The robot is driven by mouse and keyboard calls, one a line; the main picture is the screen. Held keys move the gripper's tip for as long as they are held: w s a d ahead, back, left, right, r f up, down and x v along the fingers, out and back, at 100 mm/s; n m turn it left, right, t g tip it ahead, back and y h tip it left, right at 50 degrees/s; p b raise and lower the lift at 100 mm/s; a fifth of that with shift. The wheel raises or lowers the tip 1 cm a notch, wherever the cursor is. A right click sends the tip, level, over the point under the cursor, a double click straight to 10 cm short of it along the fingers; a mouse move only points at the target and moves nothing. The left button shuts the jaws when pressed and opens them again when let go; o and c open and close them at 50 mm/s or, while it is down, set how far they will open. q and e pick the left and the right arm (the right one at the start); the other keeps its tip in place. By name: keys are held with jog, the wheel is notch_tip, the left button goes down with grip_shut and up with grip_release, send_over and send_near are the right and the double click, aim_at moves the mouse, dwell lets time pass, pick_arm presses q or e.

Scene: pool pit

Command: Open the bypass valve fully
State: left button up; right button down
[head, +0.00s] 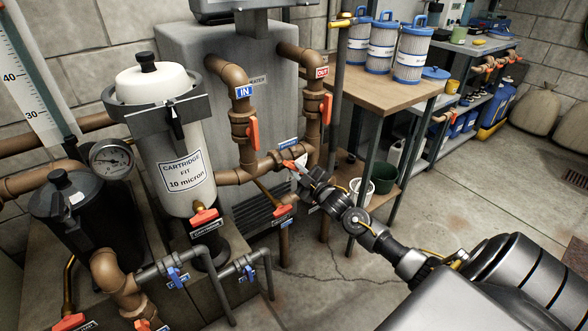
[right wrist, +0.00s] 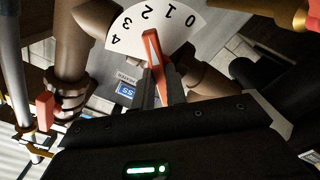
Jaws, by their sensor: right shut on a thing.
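The bypass valve is on the horizontal brown pipe between the two vertical pipes. Its red handle (head: 289,165) shows in the head view in front of a white dial plate (head: 302,161). In the right wrist view the dial (right wrist: 131,34) is marked 0 to 4, and the red handle (right wrist: 154,52) points close to the 2. My right gripper (head: 303,178) reaches in from the lower right. Its fingers (right wrist: 158,85) are shut on the handle in the right wrist view. My left gripper is not in view.
Red-handled valves stand on the IN pipe (head: 240,128) and OUT pipe (head: 313,135). A white cartridge housing (head: 165,140) is to the left. A wooden table (head: 372,92) with blue-capped filters stands behind. Open concrete floor (head: 460,180) lies to the right.

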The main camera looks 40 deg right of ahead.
dwell(0.3)
jog(key=n, duration=0.9)
jog(key=c, duration=1.3)
grip_release()
